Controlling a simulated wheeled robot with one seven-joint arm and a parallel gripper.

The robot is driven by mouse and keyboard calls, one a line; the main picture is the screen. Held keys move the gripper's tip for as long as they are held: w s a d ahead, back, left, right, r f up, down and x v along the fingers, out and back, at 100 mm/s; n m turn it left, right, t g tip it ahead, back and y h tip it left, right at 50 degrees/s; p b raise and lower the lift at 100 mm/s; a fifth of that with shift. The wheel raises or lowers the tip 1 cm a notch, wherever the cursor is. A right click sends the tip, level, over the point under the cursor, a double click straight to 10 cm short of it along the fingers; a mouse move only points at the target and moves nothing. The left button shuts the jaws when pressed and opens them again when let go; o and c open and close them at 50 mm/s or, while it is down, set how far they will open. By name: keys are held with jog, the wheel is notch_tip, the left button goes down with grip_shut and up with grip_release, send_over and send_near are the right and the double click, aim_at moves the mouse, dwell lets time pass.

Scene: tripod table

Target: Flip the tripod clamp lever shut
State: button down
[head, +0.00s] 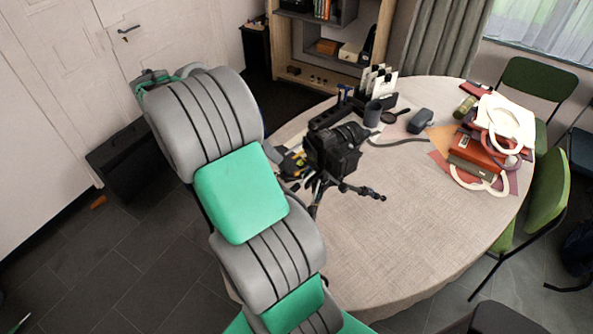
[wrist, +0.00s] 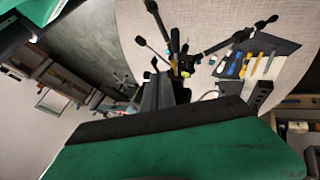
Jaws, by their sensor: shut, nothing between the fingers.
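A black tripod (head: 318,190) with a dark camera (head: 333,148) on top stands on the round table (head: 410,215). An arm with a knob sticks out to its right. The tripod legs also show in the wrist view (wrist: 174,40), spread over the pale cloth. The clamp lever is too small and dark for me to make out, so I cannot tell its position. My gripper (wrist: 166,88) shows in the wrist view as dark fingers beyond a green body, shut and empty, close in front of the tripod. My arm hides it in the head view. I cannot tell whether it touches the tripod.
A tray of tools (wrist: 257,58) lies beside the tripod. The table's front right is clear. Green chairs (head: 545,190) stand at the right.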

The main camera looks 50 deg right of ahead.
jog(key=b+x, duration=0.3)
jog(key=x, duration=0.7)
